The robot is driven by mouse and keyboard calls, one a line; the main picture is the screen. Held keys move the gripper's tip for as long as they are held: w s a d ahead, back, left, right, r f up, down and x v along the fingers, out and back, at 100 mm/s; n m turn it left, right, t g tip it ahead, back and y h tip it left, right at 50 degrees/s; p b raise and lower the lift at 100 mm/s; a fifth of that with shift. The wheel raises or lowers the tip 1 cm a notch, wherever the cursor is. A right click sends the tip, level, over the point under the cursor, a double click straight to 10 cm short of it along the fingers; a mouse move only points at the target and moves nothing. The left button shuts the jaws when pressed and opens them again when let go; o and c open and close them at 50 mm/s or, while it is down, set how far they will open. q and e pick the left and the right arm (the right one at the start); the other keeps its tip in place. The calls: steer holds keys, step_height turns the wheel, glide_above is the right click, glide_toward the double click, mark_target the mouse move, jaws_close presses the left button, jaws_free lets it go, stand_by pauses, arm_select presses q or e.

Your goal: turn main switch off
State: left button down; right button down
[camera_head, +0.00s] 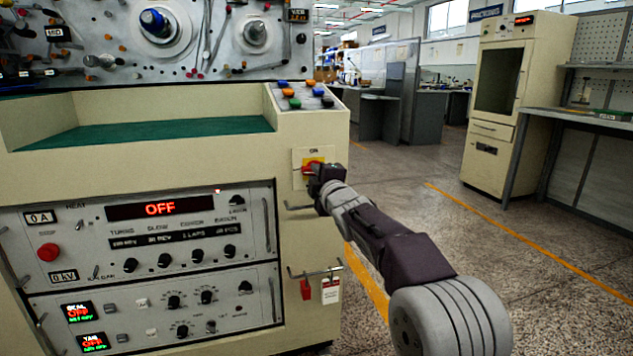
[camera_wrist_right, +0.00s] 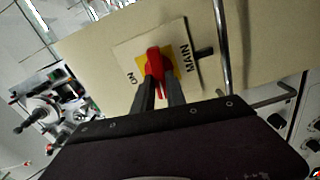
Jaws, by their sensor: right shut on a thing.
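The main switch (camera_head: 312,166) is a red rotary handle on a yellow plate with a pale surround, on the cream cabinet front. In the right wrist view its red handle (camera_wrist_right: 154,62) sits between the labels ON and MAIN, and its tip points toward the top of that picture. My right gripper (camera_head: 318,172) is at the switch from the front. In the right wrist view its two dark fingers (camera_wrist_right: 156,86) are closed on either side of the handle and hide its lower part. My left gripper is not in view.
A metal bar handle (camera_head: 300,207) is just below the switch. A red tag (camera_head: 305,290) and a white tag (camera_head: 331,291) hang lower down. The control panel (camera_head: 160,232) left of the switch shows a red OFF display. Coloured buttons (camera_head: 295,104) sit above. Open floor lies to the right.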

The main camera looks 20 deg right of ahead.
steer(key=shift+f+n+b, duration=0.2)
steer(key=shift+n+b, duration=0.15)
steer(key=shift+n, duration=0.55)
steer(key=c, duration=1.4)
jaws_free()
steer(key=shift+o, duration=0.2)
steer(key=shift+r, duration=0.1)
steer(key=s, duration=0.9)
steer(key=shift+d, duration=0.15)
